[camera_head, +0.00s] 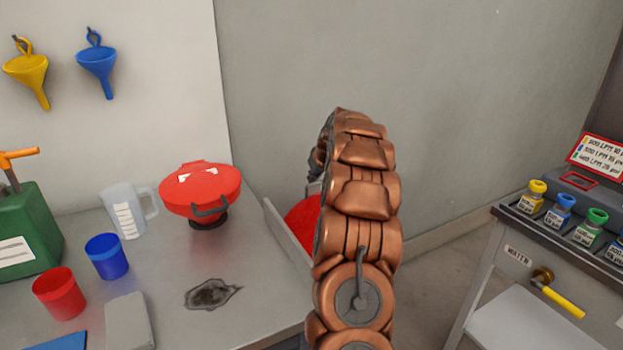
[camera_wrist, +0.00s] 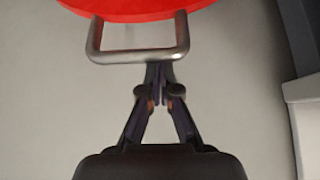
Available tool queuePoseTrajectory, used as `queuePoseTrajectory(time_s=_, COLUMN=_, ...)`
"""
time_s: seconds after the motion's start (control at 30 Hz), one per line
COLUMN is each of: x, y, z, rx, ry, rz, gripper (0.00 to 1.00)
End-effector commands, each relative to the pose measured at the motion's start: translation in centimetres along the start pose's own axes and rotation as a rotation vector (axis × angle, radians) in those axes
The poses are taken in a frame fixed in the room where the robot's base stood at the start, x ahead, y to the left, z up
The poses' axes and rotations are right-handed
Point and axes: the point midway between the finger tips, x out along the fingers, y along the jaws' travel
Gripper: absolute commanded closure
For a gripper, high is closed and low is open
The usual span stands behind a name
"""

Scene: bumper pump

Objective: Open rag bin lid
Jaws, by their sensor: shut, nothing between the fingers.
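A round red lid (camera_wrist: 125,8) with a grey metal loop handle (camera_wrist: 110,57) fills the top of the wrist view. My gripper (camera_wrist: 160,75) is shut and empty, its fingertips together right at the outer bar of the handle. I cannot tell whether they touch it. In the head view, part of a red rounded thing (camera_head: 303,225), probably the rag bin, shows beside the bench's right edge. My copper-coloured arm hides most of it and the gripper's fingers there.
The bench (camera_head: 235,320) holds a red round-topped can with a handle (camera_head: 200,185), a measuring jug (camera_head: 128,212), a blue cup (camera_head: 106,257), a red cup (camera_head: 60,293) and a dark rag-like patch (camera_head: 210,294). A cabinet (camera_head: 520,260) with coloured bottles stands right.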

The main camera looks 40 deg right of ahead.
Motion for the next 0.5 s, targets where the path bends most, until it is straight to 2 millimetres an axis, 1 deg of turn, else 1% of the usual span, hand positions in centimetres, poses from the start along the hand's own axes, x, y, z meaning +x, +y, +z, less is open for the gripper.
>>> queuePoseTrajectory(time_s=0.03, x=0.1, y=0.0, z=0.6, rx=0.003, ry=0.011, rz=0.000, gripper=1.00)
queuePoseTrajectory(time_s=0.5, x=-1.6, y=-0.1, z=3.8, rx=0.001, ry=0.103, rz=-0.003, gripper=1.00)
